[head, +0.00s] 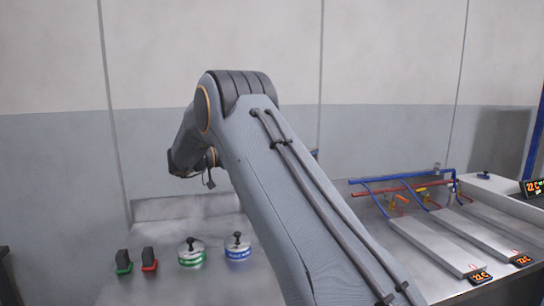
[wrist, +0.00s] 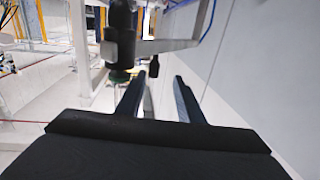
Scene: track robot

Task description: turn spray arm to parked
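In the wrist view a pale grey metal bar (wrist: 168,46) runs across ahead of my gripper, with a thin blue line above it. It looks like part of the spray arm, but I cannot be sure. A small dark piece (wrist: 154,67) hangs below it, seen between my fingers. My gripper (wrist: 159,76) is open, its two fingers apart with nothing visibly held. I cannot tell whether it touches anything. In the head view my arm covers the middle, and no spray arm can be made out.
A thick black upright cylinder (wrist: 121,38) stands close at the left finger. In the head view, a green-banded knob (head: 191,252), a blue-banded knob (head: 238,248) and two dark switches stand on the bench. Blue pipes (head: 400,178) and metal trays (head: 438,244) are at right. A wall is behind.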

